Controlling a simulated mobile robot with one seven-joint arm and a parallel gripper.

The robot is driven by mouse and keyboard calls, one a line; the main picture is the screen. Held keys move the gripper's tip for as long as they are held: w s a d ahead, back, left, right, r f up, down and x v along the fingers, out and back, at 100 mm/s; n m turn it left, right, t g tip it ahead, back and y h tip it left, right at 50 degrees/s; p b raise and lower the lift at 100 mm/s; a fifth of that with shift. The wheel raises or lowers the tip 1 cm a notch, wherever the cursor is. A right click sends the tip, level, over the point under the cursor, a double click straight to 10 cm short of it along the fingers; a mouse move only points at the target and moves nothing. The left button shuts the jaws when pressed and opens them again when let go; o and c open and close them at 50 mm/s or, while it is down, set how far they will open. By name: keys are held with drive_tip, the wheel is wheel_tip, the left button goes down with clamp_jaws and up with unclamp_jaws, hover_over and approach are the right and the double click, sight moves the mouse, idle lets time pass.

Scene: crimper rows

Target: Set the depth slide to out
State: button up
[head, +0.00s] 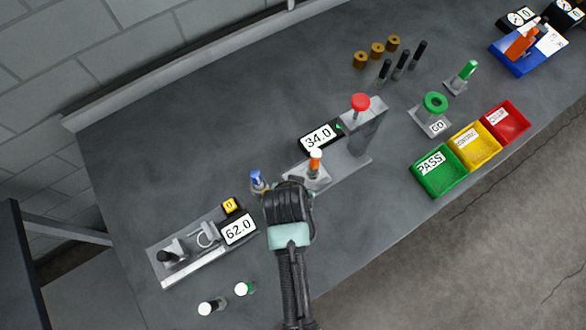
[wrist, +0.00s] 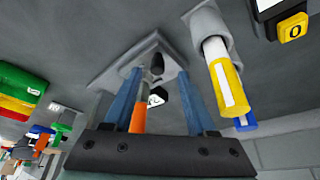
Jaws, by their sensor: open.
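No part is labelled as the depth slide, so I cannot tell for certain which one it is. A grey bench unit with a 62.0 display (head: 238,229) carries a black knob (head: 164,256) and a metal ring. Another grey unit has a 34.0 display (head: 318,137) and a red knob (head: 360,102). An orange and white peg (head: 315,161) stands by its base. My gripper (wrist: 158,76) is open, its blue fingers pointing at a grey plate (wrist: 108,68) with a small black knob (wrist: 157,63). An orange piece (wrist: 139,118) shows between the fingers; contact is unclear. The fingertips are hidden in the head view.
A blue peg (head: 257,179) stands close left of my gripper. In the wrist view, a yellow and white cylinder (wrist: 222,72) is right of the fingers. Green (head: 440,171), yellow (head: 474,147) and red (head: 506,122) bins line the right edge. The upper left bench is clear.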

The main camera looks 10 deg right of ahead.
drive_tip(key=v, duration=0.9)
drive_tip(key=shift+s+r+b, duration=0.15)
drive_tip(key=shift+r+b, duration=0.15)
drive_tip(key=shift+b, duration=0.1)
drive_tip(key=shift+a, duration=0.1)
drive_tip(key=w+r+n+t+b, duration=0.1)
drive_tip(key=w+r+t+b, duration=0.1)
drive_tip(key=w+r+t, duration=0.85)
drive_tip(key=w+a+r+n+t+b, duration=0.1)
drive_tip(key=w+r+t, duration=0.1)
drive_tip(key=r, duration=1.5)
drive_tip(key=w+a+r+n+t+y+b, duration=0.1)
drive_tip(key=r+t, duration=0.4)
drive_tip(key=r, duration=1.2)
drive_tip(key=shift+w+a+r+n, duration=0.2)
drive_tip(key=shift+w+a+n, duration=0.25)
drive_tip(key=shift+w, duration=0.5)
drive_tip(key=s+r+t, duration=0.2)
drive_tip(key=r, duration=0.2)
drive_tip(key=s+r+t, duration=0.2)
drive_tip(key=s+r, duration=0.1)
drive_tip(key=r, duration=0.1)
drive_tip(key=s+a+r+n+t+b, duration=0.1)
drive_tip(key=s+r+t, duration=0.1)
drive_tip(key=r, duration=0.3)
drive_tip(key=shift+s+a+y, duration=0.1)
drive_tip(key=shift+s+y, duration=0.3)
drive_tip(key=shift+s, duration=0.2)
drive_tip(key=shift+c, duration=0.6)
drive_tip(key=shift+s+f, duration=0.1)
